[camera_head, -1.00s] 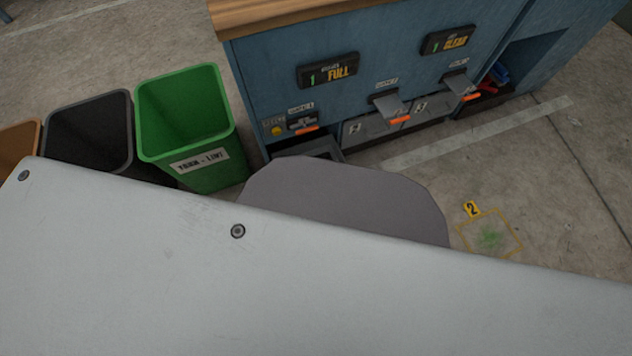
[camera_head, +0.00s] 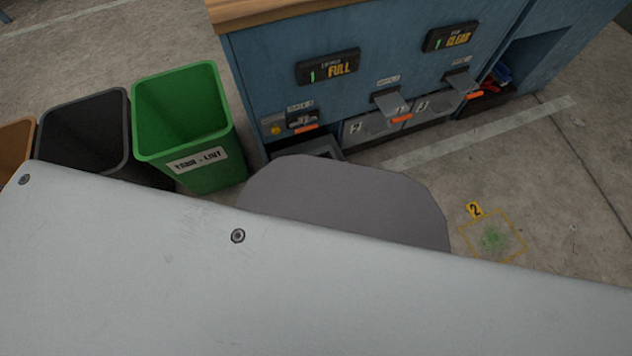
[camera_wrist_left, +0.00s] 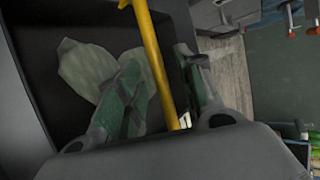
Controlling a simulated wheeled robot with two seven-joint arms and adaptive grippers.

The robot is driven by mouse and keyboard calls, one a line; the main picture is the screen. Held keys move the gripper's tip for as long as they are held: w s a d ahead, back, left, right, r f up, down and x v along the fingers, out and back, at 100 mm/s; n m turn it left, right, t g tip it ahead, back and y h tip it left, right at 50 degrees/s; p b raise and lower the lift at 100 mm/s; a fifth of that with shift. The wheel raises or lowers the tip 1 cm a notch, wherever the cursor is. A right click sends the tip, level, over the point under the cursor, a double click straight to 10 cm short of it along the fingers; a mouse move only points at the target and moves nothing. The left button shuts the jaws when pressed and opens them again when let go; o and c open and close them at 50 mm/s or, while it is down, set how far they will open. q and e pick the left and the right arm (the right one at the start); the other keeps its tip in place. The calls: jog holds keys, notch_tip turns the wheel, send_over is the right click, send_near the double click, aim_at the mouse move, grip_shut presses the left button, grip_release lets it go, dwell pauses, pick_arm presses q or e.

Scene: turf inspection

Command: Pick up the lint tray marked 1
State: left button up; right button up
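In the left wrist view a dark grey tray (camera_wrist_left: 20,95) holds pale green lint (camera_wrist_left: 85,68). A yellow handle bar (camera_wrist_left: 146,40) crosses above it. My left gripper (camera_wrist_left: 158,64) reaches over the tray with its green-padded fingers on either side of the bar. The fingers look apart, with gaps to the bar. No number shows on this tray. In the head view a grey tray (camera_head: 322,147) sits low at the cabinet's left opening, partly hidden by my own grey body. Its mark is not visible. My right gripper is not in view.
The blue cabinet (camera_head: 290,85) has a FULL display (camera_head: 328,67) and a CLEAR display (camera_head: 450,37). Trays 2 (camera_head: 362,130) and 3 (camera_head: 432,106) sit in it. A green bin (camera_head: 190,125) and a black bin (camera_head: 85,130) stand left. Floor to the right is mostly clear.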

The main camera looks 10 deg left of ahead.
pick_arm(q)
jog(key=shift+c, duration=0.2)
grip_shut()
jog(key=shift+r, duration=0.2)
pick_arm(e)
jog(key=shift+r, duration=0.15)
pick_arm(q)
notch_tip(320, 180, up, 10)
jog(key=p, duration=0.9)
jog(key=shift+f, duration=0.15)
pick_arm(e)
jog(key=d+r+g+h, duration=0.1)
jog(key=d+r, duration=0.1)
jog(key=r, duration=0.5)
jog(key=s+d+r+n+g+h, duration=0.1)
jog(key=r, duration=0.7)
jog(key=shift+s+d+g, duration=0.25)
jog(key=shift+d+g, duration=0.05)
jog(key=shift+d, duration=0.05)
